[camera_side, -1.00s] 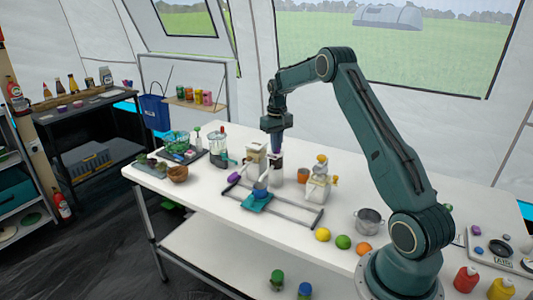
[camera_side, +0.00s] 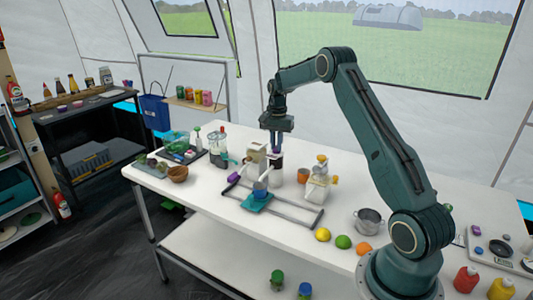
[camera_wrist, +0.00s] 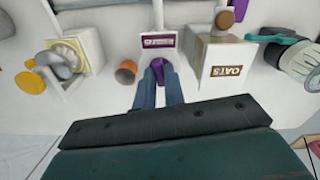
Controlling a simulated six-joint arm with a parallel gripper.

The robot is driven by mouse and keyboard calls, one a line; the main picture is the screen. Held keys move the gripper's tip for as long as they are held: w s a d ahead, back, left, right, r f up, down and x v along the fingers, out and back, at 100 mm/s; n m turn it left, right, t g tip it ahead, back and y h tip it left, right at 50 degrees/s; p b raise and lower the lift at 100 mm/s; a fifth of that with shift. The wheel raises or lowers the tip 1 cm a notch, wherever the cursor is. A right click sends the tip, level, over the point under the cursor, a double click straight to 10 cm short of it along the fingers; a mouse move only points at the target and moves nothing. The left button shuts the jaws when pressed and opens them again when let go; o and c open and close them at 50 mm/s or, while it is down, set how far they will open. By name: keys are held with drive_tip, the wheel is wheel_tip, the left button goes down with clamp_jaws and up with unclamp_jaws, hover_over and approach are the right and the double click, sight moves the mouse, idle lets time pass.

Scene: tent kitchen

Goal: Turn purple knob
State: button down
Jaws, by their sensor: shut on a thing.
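In the wrist view, the purple knob (camera_wrist: 160,72) sits between the two blue-grey fingers of my gripper (camera_wrist: 158,84), which is shut on it. The knob belongs to a white dispenser with a purple label (camera_wrist: 159,40).
A box marked OATS (camera_wrist: 220,62) stands close on the right in the wrist view. An orange cup (camera_wrist: 126,72) and a white device with a yellow knob (camera_wrist: 70,58) are on the left.

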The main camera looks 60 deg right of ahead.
sight(276, 146)
drive_tip(key=shift+r+m, duration=0.1)
drive_tip(key=shift+m, duration=1)
drive_tip(key=c, duration=1.5)
unclamp_jaws()
wheel_tip(276, 146, up, 14)
drive_tip(key=shift+f, duration=0.1)
